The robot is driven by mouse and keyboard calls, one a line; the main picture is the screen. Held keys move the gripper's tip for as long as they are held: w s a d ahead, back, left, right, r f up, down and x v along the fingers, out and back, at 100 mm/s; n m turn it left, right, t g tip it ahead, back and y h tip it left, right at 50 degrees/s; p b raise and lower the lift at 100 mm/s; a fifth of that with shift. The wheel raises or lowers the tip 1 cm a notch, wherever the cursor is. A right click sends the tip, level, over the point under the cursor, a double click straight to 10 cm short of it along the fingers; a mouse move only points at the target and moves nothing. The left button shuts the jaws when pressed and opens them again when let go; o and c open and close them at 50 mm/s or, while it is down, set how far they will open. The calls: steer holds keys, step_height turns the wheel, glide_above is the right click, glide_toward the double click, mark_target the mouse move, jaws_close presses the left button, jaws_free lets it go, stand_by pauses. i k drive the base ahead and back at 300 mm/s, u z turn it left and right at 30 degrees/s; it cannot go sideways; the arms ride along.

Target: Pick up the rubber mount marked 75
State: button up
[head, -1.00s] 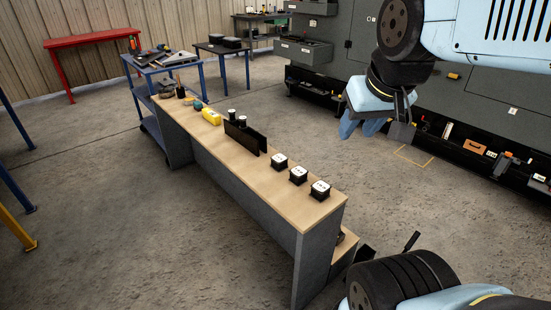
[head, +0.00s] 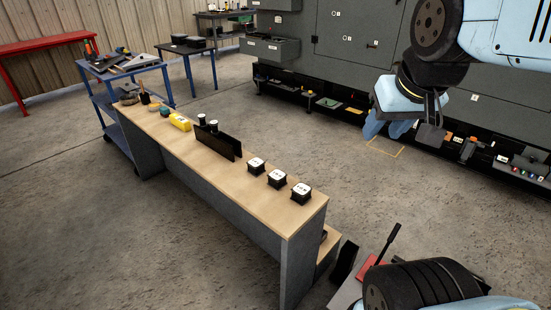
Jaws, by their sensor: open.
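Three black blocks with white marked tops stand in a row on the near end of a wooden bench top (head: 235,184): a far one (head: 256,165), a middle one (head: 277,179) and a near one (head: 301,193). Two small black cylinders with white tops, one (head: 202,119) and another (head: 214,127), stand farther along behind dark upright plates (head: 218,142). The markings are too small to read, so I cannot tell which thing is marked 75. My gripper (head: 387,131) is open, its blue fingers pointing down, right of the bench and apart from everything on it.
A yellow item (head: 180,122) and small tools lie at the bench's far end. A blue cart (head: 120,72) stands beyond it. A grey machine (head: 350,40) lines the back right. A red item (head: 366,267) lies low at right. Open floor separates bench and machine.

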mark_target(256, 166)
steer(key=u, duration=0.1)
steer(key=i, duration=0.1)
steer(key=z, duration=2.5)
steer(key=k, duration=1.4)
steer(key=u, duration=1.5)
steer(key=i, duration=0.95)
